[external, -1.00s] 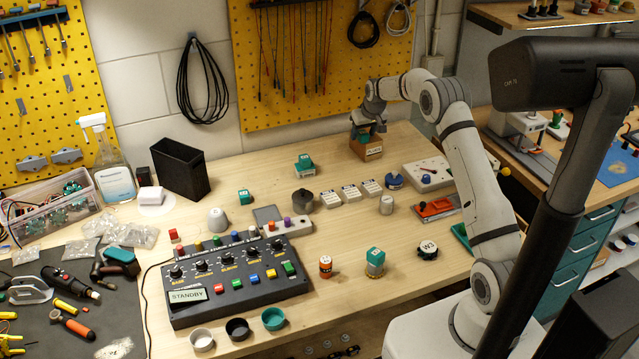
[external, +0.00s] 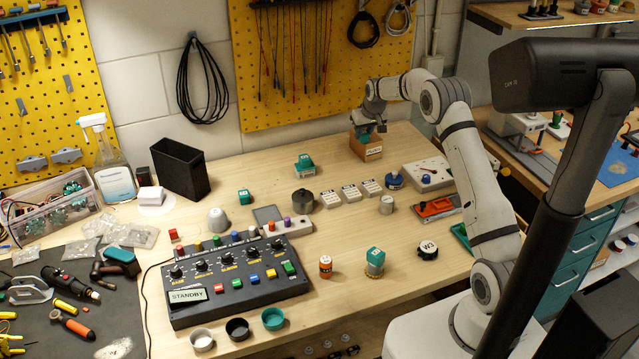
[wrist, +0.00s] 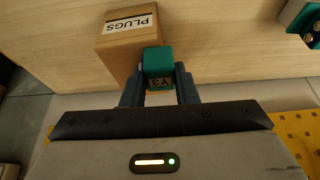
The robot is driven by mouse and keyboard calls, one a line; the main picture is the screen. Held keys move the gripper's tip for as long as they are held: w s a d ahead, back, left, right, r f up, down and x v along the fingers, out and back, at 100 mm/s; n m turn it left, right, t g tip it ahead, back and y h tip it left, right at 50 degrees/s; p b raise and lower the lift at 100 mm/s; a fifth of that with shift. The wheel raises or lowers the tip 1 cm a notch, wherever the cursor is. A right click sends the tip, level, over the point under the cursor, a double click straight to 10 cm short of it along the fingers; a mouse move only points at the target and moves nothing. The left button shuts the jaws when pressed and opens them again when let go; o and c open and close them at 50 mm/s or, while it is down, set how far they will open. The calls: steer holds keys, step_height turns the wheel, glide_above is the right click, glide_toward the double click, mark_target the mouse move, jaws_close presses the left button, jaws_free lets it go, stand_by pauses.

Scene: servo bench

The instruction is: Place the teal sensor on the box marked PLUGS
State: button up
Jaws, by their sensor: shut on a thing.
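The teal sensor (wrist: 158,62), a small block with a dark-lettered tag, is between my fingers in the wrist view. My gripper (wrist: 160,78) is shut on it. The box marked PLUGS (wrist: 120,45) is brown with a white label and sits on the bench beyond the sensor; the sensor overlaps its lower right corner in that view. In the external view the box (external: 362,150) stands at the back of the bench, with my gripper (external: 367,128) directly above it. The sensor is mostly hidden there, and I cannot tell whether it touches the box.
A teal-topped block (external: 304,164) stands left of the box, and three white labelled blocks (external: 350,193) lie in front. A blue knob-like part (external: 394,181) and a white panel (external: 428,172) are to the right. The yellow pegboard (external: 320,80) rises behind.

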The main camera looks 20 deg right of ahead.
step_height(320, 180, up, 8)
steer(key=shift+r+b, duration=0.2)
steer(key=shift+b, duration=0.85)
steer(key=d+r, duration=0.2)
steer(key=p, duration=0.1)
glide_above(371, 140)
step_height(371, 140, down, 6)
steer(key=shift+r, duration=0.1)
steer(key=shift+f+p, duration=0.55)
steer(key=shift+f, duration=1.65)
steer(key=shift+f, duration=0.25)
steer(key=o, duration=1)
steer(key=shift+r, duration=0.1)
steer(key=shift+o, duration=0.2)
